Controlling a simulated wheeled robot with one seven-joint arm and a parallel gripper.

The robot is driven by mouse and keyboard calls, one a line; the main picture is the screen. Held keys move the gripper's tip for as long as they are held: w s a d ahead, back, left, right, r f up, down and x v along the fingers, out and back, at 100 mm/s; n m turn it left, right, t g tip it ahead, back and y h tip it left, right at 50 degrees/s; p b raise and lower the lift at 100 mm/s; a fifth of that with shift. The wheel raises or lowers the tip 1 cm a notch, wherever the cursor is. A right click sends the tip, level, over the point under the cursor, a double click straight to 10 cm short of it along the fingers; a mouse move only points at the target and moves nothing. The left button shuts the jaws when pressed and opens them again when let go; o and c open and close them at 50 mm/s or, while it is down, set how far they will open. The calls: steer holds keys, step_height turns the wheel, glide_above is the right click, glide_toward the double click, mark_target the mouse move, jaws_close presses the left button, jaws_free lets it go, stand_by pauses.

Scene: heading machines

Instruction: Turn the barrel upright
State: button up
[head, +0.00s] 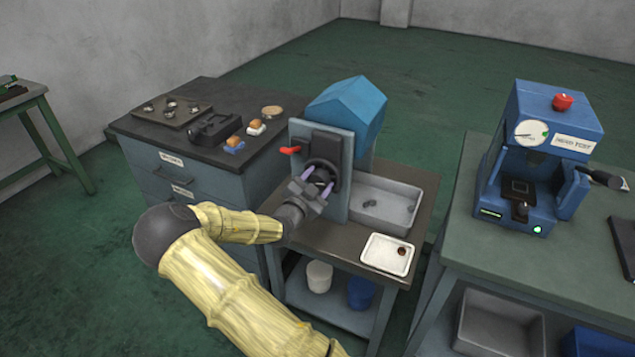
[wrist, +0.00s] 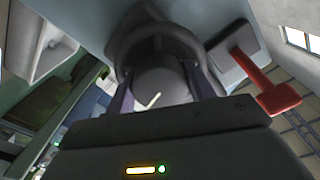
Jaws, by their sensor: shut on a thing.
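The barrel (wrist: 163,80) is a dark grey round piece at the front of the blue-roofed machine. It sits inside a thick dark ring, and a short pale mark on its face slants in the wrist view. In the head view the dark ring (head: 325,147) shows on the machine's grey-blue plate, with the barrel mostly hidden by my gripper. My gripper (head: 317,180) reaches in from the front left. In the wrist view its two purplish fingers (wrist: 162,92) lie on either side of the barrel, shut on it.
A red lever (wrist: 268,88) sticks out close beside the ring; it also shows in the head view (head: 290,150). A grey bin (head: 384,203) and a white tray (head: 367,252) stand right of the machine. A drawer cabinet (head: 190,170) stands left; a blue press (head: 545,150) is farther right.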

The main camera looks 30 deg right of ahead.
steer(key=n, duration=0.4)
steer(key=shift+f, duration=0.1)
steer(key=n, duration=0.4)
steer(key=shift+s, duration=0.1)
steer(key=n, duration=0.3)
steer(key=shift+n+p, duration=0.3)
steer(key=shift+p, duration=0.05)
steer(key=shift+n, duration=2)
steer(key=o, duration=1)
